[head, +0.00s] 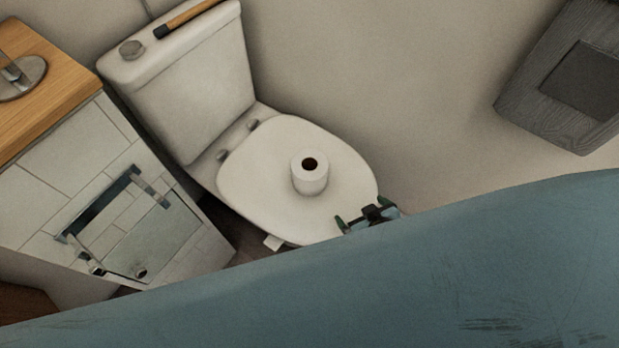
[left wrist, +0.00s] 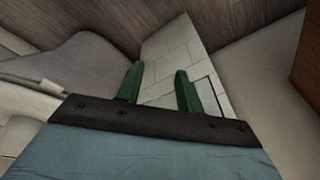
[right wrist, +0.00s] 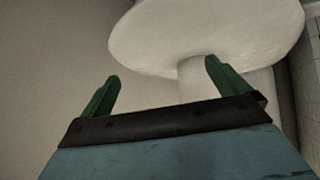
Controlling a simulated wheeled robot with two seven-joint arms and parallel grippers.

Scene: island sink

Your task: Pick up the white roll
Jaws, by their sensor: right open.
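The white roll (head: 309,175) stands upright on the closed lid of the toilet (head: 262,177), its dark core hole facing up. It shows in neither wrist view. My right gripper (head: 361,212) is at the front right edge of the lid, apart from the roll. In the right wrist view, my right gripper (right wrist: 162,68) has its green fingers spread and empty, with the pale toilet (right wrist: 205,30) beyond them. My left gripper (left wrist: 160,69) is open and empty in the left wrist view, and is not seen in the head view.
A tiled cabinet with a wooden top (head: 45,75) and a metal holder (head: 115,215) stands left of the toilet. A brush-like object (head: 190,18) lies on the tank. A grey wooden box (head: 570,75) is at the upper right. The floor right of the toilet is clear.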

